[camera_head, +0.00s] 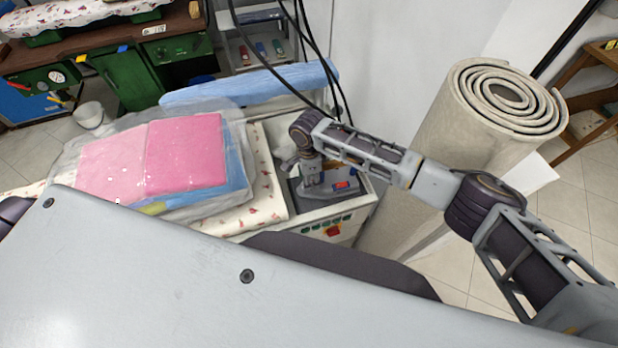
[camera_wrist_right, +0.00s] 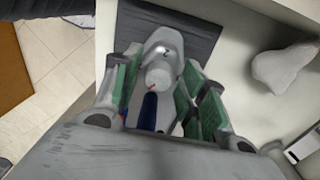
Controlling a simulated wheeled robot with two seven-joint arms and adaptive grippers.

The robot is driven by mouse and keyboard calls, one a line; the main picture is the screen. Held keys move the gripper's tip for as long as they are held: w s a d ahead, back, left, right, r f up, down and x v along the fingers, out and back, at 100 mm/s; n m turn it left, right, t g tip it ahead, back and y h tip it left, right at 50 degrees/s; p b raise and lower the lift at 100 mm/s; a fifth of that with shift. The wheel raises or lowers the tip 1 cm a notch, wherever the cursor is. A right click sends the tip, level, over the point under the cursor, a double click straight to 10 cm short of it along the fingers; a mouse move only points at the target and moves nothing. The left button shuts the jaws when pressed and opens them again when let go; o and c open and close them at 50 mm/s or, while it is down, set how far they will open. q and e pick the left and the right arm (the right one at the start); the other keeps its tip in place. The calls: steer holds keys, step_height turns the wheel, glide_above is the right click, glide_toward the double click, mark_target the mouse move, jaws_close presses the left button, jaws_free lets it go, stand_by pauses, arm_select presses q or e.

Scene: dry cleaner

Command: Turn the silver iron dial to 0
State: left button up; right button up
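The silver iron (camera_wrist_right: 163,40) lies on a dark grey pad (camera_wrist_right: 201,32) in the right wrist view. Its pale round dial (camera_wrist_right: 158,77) faces the camera, with a small red mark near its lower left edge; I cannot read a number there. A dark blue part (camera_wrist_right: 149,112) shows below the dial. My right gripper (camera_wrist_right: 161,80) is open, with its green-padded fingers on either side of the dial and visible gaps. In the head view my right gripper (camera_head: 312,178) is over the pad and hides most of the iron. My left gripper is not in view.
Bagged pink folded cloth (camera_head: 185,152) lies on the patterned ironing board (camera_head: 268,190) left of the gripper. A rolled carpet (camera_head: 440,130) stands close to my right arm. Black cables (camera_head: 290,80) hang behind. A pale rounded object (camera_wrist_right: 283,68) lies right of the pad.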

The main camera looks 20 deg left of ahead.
steer(key=c, duration=0.7)
steer(key=shift+n+p, duration=0.45)
steer(key=shift+n, duration=0.25)
steer(key=o, duration=1)
step_height(320, 180, up, 12)
steer(key=shift+w+a, duration=0.15)
steer(key=shift+w, duration=0.1)
